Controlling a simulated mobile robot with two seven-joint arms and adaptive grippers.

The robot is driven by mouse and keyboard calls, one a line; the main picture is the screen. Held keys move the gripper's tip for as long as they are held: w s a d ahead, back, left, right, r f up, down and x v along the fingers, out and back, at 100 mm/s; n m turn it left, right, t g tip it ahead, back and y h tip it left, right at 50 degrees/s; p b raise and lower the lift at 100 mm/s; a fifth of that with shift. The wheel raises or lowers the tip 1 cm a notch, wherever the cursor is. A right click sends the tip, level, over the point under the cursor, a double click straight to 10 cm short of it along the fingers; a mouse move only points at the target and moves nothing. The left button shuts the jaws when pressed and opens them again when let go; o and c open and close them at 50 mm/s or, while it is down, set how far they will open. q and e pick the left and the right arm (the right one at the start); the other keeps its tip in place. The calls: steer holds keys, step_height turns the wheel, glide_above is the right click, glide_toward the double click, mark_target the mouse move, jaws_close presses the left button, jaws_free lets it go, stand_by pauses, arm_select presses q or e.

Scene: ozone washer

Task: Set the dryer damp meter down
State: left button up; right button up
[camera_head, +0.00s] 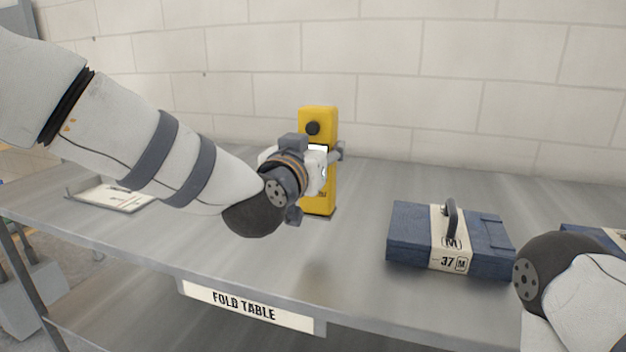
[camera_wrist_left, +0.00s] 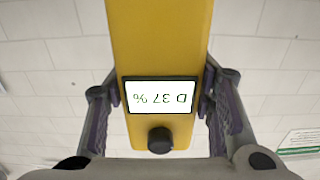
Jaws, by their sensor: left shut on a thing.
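The dryer damp meter (camera_head: 319,125) is a tall yellow block with a black knob and a small screen, upright over the grey table. My left gripper (camera_head: 325,160) is shut on its sides around the middle and partly hides it. In the left wrist view the meter (camera_wrist_left: 158,40) stands between the two fingers of the left gripper (camera_wrist_left: 158,88), and its screen (camera_wrist_left: 160,96) shows "D 37 %" upside down. I cannot tell whether its bottom touches the table. My right gripper is out of view; only part of the right arm shows at lower right.
The fold table (camera_head: 270,256) has a blue case (camera_head: 410,231) with a handle and a "37 M" label right of the meter. Another blue case (camera_head: 592,238) is partly hidden at the right edge. A clipboard (camera_head: 115,196) lies at left. The tabletop between meter and case is clear.

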arm_select(q)
steer(key=w+f+b, duration=0.1)
steer(key=w+f, duration=0.2)
steer(key=f, duration=0.3)
steer(key=shift+f, duration=0.35)
steer(key=o, duration=1.5)
steer(key=shift+f, duration=0.2)
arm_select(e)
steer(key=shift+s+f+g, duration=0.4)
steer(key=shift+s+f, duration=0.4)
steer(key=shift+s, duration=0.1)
arm_select(q)
steer(key=s, duration=0.1)
steer(key=s+a, duration=0.1)
steer(key=s, duration=0.1)
steer(key=s+r+p, duration=0.1)
steer(key=shift+s+a+r, duration=0.1)
steer(key=shift+s+a, duration=0.1)
steer(key=shift+s, duration=0.1)
steer(key=v, duration=0.7)
steer(key=shift+f, duration=0.4)
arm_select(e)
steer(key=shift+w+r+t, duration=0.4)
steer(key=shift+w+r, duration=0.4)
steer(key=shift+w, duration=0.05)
